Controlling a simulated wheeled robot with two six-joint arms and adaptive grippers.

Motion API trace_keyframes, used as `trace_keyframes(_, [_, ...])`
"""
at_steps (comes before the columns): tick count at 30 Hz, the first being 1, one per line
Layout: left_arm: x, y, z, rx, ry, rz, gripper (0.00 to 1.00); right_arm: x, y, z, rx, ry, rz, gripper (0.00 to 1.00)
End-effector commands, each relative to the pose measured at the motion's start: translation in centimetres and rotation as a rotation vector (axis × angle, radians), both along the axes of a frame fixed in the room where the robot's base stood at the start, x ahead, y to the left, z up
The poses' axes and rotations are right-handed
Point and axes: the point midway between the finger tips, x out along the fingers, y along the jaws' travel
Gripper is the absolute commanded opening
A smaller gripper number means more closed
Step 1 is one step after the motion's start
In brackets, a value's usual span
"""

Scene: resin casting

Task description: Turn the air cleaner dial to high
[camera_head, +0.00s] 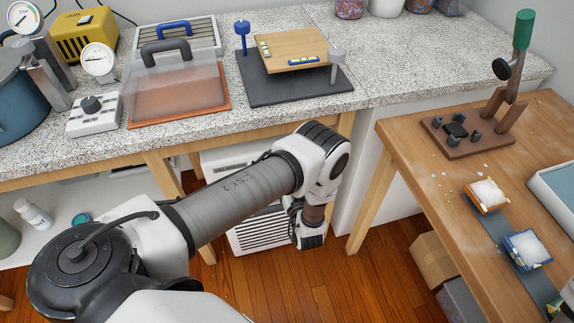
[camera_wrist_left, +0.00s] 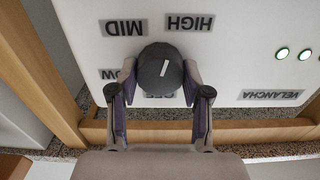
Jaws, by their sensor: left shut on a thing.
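The air cleaner (camera_head: 262,236) is a white box with a slatted grille, standing under the counter in the head view and partly hidden by my left arm. In the left wrist view its white panel carries a dark round dial (camera_wrist_left: 160,70). The labels appear upside down: HIGH (camera_wrist_left: 190,22), MID (camera_wrist_left: 123,27), LOW partly covered, and another label mostly hidden below the dial. The dial's white mark points up, leaning slightly toward HIGH, between MID and HIGH. My left gripper (camera_wrist_left: 156,84) is shut on the dial, one finger on each side.
Two green lights (camera_wrist_left: 293,53) sit on the panel's right. The wooden floor (camera_head: 345,285) in front is clear.

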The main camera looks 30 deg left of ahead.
Motion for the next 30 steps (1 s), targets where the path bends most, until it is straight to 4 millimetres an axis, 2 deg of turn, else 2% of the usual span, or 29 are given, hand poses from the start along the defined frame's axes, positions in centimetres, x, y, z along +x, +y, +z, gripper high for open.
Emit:
trace_keyframes(12, [0.15, -0.05, 0.00, 0.143, 0.165, -0.001, 0.13, 0.00, 0.00, -1.31, 0.000, 0.000, 0.000, 0.40])
trace_keyframes(29, [0.14, -0.05, 0.07, 0.164, 0.190, -0.001, 0.13, 0.00, 0.00, -1.39, 0.000, 0.000, 0.000, 0.40])
trace_keyframes(30, [0.14, -0.05, 0.07, 0.164, 0.190, -0.001, 0.62, 0.00, 0.00, -1.39, 0.000, 0.000, 0.000, 0.40])
